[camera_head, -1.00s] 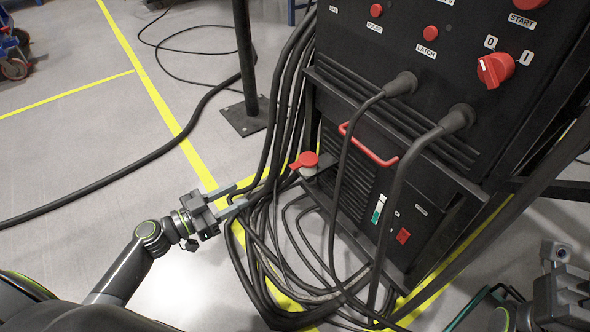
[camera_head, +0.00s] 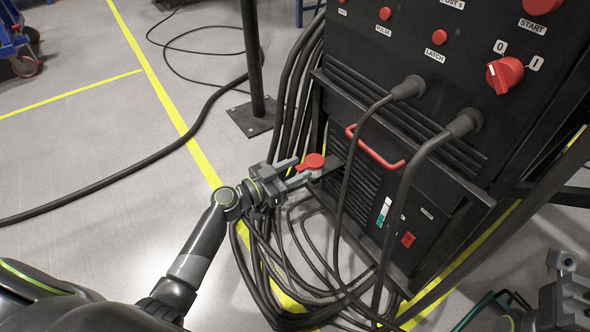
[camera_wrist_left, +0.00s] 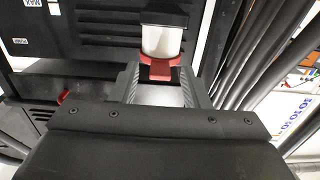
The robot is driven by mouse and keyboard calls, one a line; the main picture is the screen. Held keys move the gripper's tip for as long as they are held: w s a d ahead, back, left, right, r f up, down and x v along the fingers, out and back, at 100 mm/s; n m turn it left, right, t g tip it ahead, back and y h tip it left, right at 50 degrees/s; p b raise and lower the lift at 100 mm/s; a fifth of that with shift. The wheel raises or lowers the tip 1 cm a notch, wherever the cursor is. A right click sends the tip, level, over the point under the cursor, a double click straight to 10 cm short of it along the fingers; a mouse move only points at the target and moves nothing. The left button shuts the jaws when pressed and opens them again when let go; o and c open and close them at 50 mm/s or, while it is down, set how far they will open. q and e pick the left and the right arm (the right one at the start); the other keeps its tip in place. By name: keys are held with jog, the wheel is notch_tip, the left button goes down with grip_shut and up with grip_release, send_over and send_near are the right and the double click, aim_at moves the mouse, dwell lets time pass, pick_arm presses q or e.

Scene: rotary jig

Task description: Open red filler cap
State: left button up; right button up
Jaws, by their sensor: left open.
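The red filler cap (camera_head: 311,161) sits at the lower left side of the black machine, on a small mount. My left gripper (camera_head: 300,174) is open, with its fingertips close to the cap. In the left wrist view, the red cap part (camera_wrist_left: 159,68) and a pale cylinder under a dark top lie ahead between the two fingers of the left gripper (camera_wrist_left: 160,85). I cannot tell whether the fingers touch it. My right gripper (camera_head: 566,290) shows only partly at the right edge, away from the machine's front; its fingertips are not clear.
The black machine (camera_head: 440,185) has a red handle (camera_head: 374,148), two thick plugged cables and a red rotary switch (camera_head: 505,75). Loose black cables (camera_head: 290,262) hang and coil on the floor beside my left arm. A dark post (camera_head: 252,60) stands behind. Floor at left is mostly clear.

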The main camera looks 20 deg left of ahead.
pick_arm(q)
grip_shut()
dwell(0.3)
jog(key=shift+r, duration=0.1)
